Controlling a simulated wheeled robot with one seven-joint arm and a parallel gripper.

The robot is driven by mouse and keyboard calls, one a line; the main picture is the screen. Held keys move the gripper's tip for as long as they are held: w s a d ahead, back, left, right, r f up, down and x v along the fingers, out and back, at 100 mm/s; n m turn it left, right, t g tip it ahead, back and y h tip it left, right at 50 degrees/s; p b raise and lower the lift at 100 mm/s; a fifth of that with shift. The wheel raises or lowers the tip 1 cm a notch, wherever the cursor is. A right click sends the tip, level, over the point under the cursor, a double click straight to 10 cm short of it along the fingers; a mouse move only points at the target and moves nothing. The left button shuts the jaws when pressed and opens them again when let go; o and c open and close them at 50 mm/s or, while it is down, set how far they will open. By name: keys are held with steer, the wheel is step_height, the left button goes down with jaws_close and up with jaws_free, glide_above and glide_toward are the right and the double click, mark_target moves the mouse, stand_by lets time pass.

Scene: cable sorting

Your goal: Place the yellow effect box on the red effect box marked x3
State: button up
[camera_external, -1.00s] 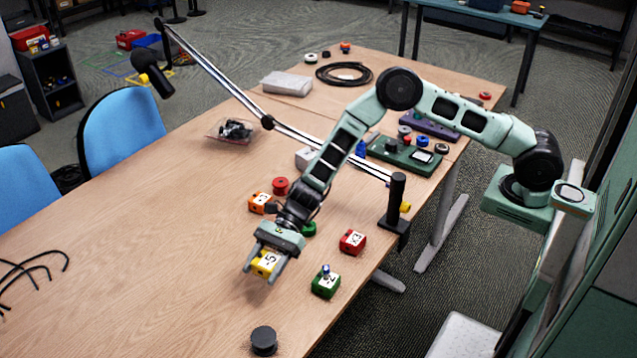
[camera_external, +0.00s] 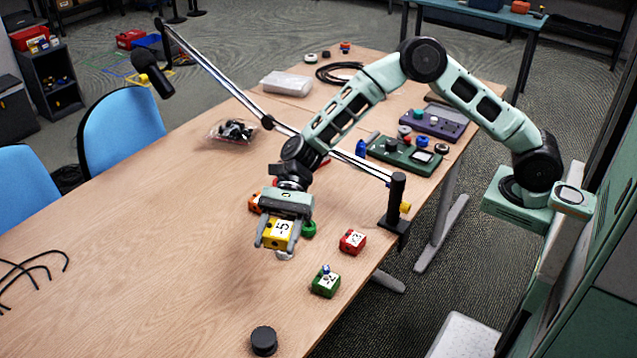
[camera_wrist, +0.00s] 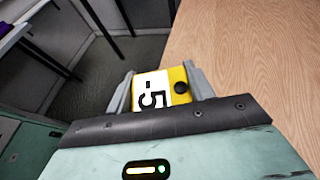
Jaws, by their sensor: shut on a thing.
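The yellow effect box (camera_external: 279,233), marked -5, is between the fingers of my gripper (camera_external: 278,243), which is shut on it. It is held above the table in the external view. In the wrist view the yellow box (camera_wrist: 153,88) also shows between the two fingers (camera_wrist: 160,90). The red effect box marked x3 (camera_external: 353,241) sits on the table to the right of my gripper, apart from it. Its near side and top label show.
A green box (camera_external: 325,282) with a blue knob stands in front of the red box. An orange box (camera_external: 255,203) and a green round piece (camera_external: 309,229) are close to my gripper. A lamp-like boom stand (camera_external: 396,215) rises behind the red box. A black puck (camera_external: 263,340) lies near the front edge.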

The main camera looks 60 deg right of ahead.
steer(key=s+d+f+n+g+h+b, duration=0.1)
steer(key=s+d+f+n+g+h, duration=0.9)
steer(key=n+h, duration=0.35)
step_height(320, 180, up, 12)
steer(key=n+t+h+b, duration=0.3)
steer(key=n+t+h, duration=0.6)
steer(key=n+t, duration=1.7)
glide_above(352, 234)
steer(key=n+g, duration=0.2)
steer(key=shift+m, duration=0.25)
step_height(352, 234, down, 20)
steer(key=shift+w+f+b, duration=0.1)
steer(key=shift+b, duration=0.25)
steer(key=shift+f, duration=0.1)
steer(key=o, duration=1)
